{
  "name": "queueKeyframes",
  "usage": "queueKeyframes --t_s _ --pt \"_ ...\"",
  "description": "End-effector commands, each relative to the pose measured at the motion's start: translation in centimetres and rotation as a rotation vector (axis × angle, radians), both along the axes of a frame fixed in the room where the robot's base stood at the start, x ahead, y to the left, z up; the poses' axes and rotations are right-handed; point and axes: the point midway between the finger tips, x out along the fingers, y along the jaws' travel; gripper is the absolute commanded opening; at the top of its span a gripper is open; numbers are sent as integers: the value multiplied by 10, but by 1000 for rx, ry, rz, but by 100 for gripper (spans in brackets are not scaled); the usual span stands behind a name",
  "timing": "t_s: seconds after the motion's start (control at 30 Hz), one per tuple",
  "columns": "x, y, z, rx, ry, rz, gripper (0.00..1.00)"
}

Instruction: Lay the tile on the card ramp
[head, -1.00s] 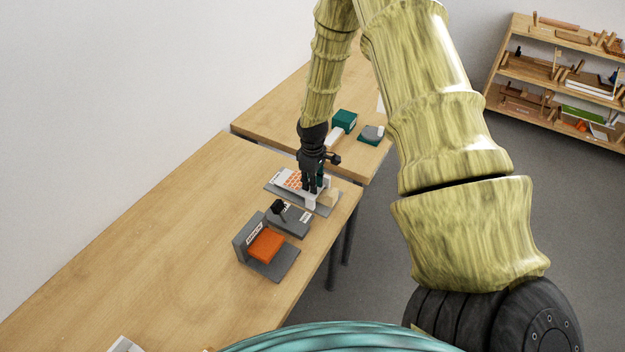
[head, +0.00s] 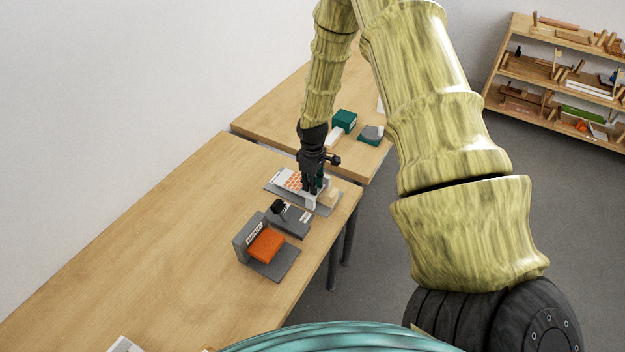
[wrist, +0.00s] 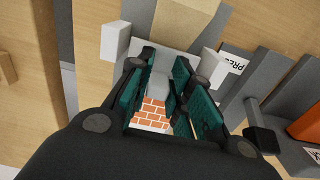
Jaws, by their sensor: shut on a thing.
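My gripper (wrist: 166,82) points down over a grey baseplate (head: 330,211) near the table's right edge. It is shut on a small pale grey piece, seemingly the tile (wrist: 158,86), which shows between the teal finger pads in the wrist view. A white card with an orange brick pattern, seemingly the card ramp (head: 289,179), lies just beyond and below the fingers; its bricks also show in the wrist view (wrist: 153,112). I cannot tell whether the tile touches the card. The fingers hide part of both.
White posts (wrist: 115,42) and a beige block (head: 328,196) stand close to the fingers. A dark grey fixture (head: 289,220) and a grey stand (head: 283,263) with an orange block (head: 266,245) are nearer. Teal items (head: 345,121) sit on the far table. The table's left side is clear.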

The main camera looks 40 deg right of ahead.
Motion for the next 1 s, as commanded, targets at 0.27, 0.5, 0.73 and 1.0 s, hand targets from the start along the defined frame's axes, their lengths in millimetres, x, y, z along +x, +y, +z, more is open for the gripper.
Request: queueKeyframes --t_s 0.27,0.5,0.73,1.0 --pt "0 0 0 0 0 0 4" --pt "0 0 -1 0 0 0 28" --pt "0 0 -1 0 0 0 46" --pt "0 0 1 0 0 0 46"
